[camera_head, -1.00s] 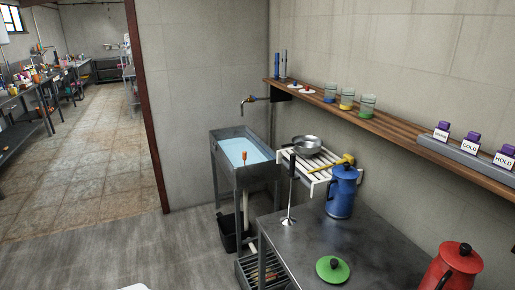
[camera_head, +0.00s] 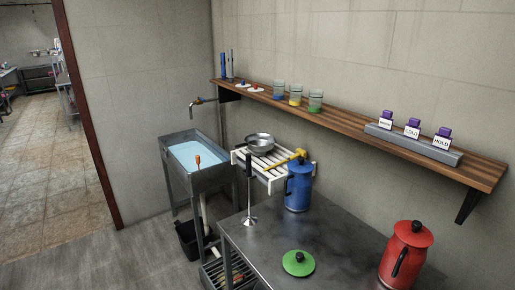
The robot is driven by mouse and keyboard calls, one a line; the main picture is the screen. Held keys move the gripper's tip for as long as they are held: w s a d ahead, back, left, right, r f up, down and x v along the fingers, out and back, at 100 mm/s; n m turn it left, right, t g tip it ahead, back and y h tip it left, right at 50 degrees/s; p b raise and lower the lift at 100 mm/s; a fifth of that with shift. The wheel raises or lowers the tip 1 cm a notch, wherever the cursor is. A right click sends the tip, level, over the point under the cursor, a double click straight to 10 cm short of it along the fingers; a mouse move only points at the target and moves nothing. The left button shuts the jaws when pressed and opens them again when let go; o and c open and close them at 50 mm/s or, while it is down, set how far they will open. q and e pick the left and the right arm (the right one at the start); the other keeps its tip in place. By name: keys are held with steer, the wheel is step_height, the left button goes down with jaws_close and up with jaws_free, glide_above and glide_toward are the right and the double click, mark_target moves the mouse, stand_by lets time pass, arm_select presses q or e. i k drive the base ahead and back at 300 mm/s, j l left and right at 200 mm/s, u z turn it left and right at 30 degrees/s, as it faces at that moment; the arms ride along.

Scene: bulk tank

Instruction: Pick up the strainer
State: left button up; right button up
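A round metal bowl-shaped piece (camera_head: 260,143), which looks like the strainer, sits on the white slatted rack (camera_head: 276,178) at the wall, between the sink and the blue can. It is too small to tell whether it has mesh or holes. A yellow-handled tool (camera_head: 288,160) lies on the same rack to its right. Neither of my grippers shows in the head view.
A metal table (camera_head: 320,240) bears a blue can (camera_head: 299,187), a red can (camera_head: 405,255), a green lid (camera_head: 298,263) and an upright black-handled plunger (camera_head: 249,190). A water-filled sink (camera_head: 196,160) stands left. A wooden shelf (camera_head: 355,128) runs above. Open floor lies at left.

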mark_target(260, 143)
steer(key=i+j+z, duration=0.35)
steer(key=i+j, duration=0.2)
steer(key=i+j+z, duration=0.3)
steer(key=i+j, duration=0.3)
steer(key=j, duration=0.1)
